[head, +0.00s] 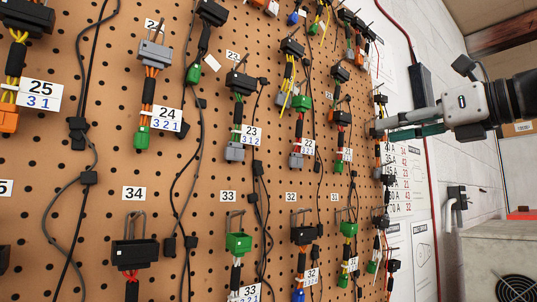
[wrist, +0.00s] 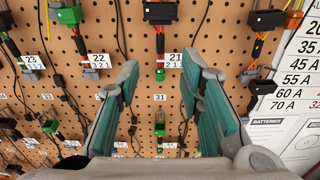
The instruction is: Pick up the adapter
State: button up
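Several adapters, each a coloured connector block with short wires to a second plug, hang on the pegboard; which one is the task's adapter I cannot tell. In the wrist view, a black adapter (wrist: 160,12) with wires down to a green plug (wrist: 160,74) hangs by tag 21, between my fingertips in the picture. A green adapter (wrist: 159,127) hangs below, under label 31. My gripper (wrist: 160,70) is open, its teal-padded fingers apart with nothing held. In the head view, my gripper (head: 388,134) reaches in from the right near the board's far end.
The perforated pegboard (head: 110,90) carries several rows of numbered adapters and dangling black cables. A printed amperage chart (wrist: 298,65) is on the white wall to the right. A grey box with a fan (head: 497,262) stands at lower right.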

aim_at(343, 138)
jog(key=p+x, duration=0.1)
jog(key=x, duration=1)
grip_shut()
